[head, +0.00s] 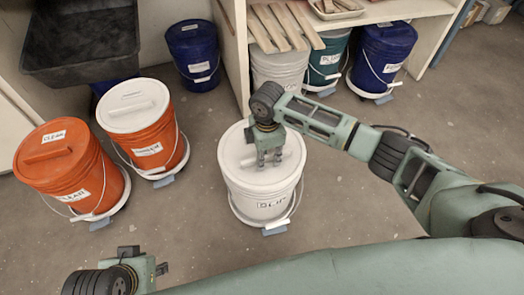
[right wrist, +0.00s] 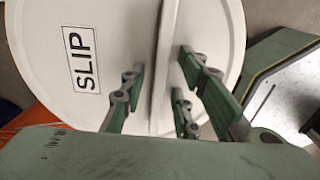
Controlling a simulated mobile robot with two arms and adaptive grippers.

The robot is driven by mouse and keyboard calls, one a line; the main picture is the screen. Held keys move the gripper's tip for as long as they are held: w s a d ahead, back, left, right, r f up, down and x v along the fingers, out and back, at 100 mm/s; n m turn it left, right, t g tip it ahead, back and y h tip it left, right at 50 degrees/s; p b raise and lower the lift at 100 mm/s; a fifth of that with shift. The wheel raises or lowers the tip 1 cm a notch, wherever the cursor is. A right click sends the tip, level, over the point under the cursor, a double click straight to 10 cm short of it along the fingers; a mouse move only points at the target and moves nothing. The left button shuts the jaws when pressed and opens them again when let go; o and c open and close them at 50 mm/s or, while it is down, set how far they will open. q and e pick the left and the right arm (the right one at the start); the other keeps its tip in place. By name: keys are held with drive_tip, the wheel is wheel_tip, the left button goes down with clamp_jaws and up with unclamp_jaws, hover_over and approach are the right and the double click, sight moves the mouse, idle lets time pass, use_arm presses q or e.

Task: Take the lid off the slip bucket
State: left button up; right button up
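The slip bucket (head: 262,205) is white and stands upright on the floor in the middle of the head view. Its white lid (head: 235,160) sits on top. In the right wrist view the lid (right wrist: 110,20) shows a SLIP label (right wrist: 82,60) and a raised handle bar (right wrist: 166,55). My right gripper (head: 269,160) is down over the lid, and its fingers (right wrist: 160,85) straddle the bar. They look apart, with a gap on the left side of the bar. My left gripper (head: 145,262) is at the bottom left, away from the bucket; its opening is unclear.
Two orange buckets stand at left, one with an orange lid (head: 45,150) and one with a white lid (head: 130,105). A blue bucket (head: 195,55) is behind. A shelf (head: 360,15) with several buckets beneath stands at the back. A black tub (head: 85,45) is at upper left.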

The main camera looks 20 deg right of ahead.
clamp_jaws()
idle(0.5)
